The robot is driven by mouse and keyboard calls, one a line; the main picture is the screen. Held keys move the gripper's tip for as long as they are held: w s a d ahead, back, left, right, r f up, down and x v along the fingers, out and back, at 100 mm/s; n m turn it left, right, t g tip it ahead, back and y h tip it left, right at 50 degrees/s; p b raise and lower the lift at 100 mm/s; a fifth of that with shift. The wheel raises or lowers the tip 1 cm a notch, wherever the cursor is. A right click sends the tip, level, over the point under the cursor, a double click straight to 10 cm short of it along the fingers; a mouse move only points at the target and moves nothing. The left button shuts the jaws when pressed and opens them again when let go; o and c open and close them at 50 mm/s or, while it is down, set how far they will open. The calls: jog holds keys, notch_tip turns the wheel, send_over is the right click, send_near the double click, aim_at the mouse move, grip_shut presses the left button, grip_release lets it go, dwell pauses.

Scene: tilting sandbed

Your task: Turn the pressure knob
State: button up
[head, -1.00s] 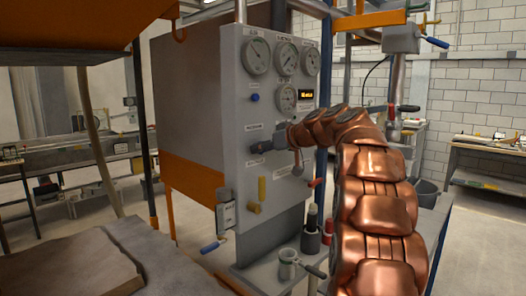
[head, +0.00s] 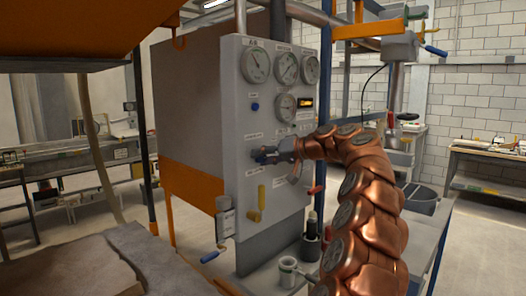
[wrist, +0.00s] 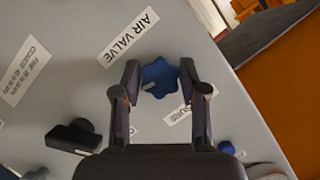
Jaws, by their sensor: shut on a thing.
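The pressure knob (wrist: 160,78) is a blue, star-shaped knob on the grey panel (head: 238,110). In the wrist view it sits between the fingertips of my gripper (wrist: 160,80), which is shut on it. A label partly hidden behind the right finger ends in letters like "SURE". In the head view my gripper (head: 262,154) reaches the panel's middle from the right, and it largely hides the knob.
Several round gauges (head: 256,66) fill the panel's top, with a small blue button (head: 255,107) below. A yellow handle (head: 262,197) stands out under my gripper. The wrist view shows a black knob (wrist: 75,137) and an "AIR VALVE" label (wrist: 130,37).

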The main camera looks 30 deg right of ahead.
jog(key=shift+m+t+y+p, duration=0.25)
jog(key=shift+m+y+p, duration=0.55)
jog(key=shift+m+p, duration=0.8)
jog(key=shift+m+t+y+p, duration=0.25)
jog(key=shift+m+y+p, duration=0.55)
jog(key=shift+m+p, duration=0.75)
jog(key=shift+d+f+m, duration=0.1)
jog(key=shift+m, duration=0.15)
jog(key=o, duration=1.1)
jog(key=shift+o, duration=0.2)
jog(key=f+v, duration=0.1)
jog(key=v, duration=1.1)
jog(key=shift+r, duration=0.35)
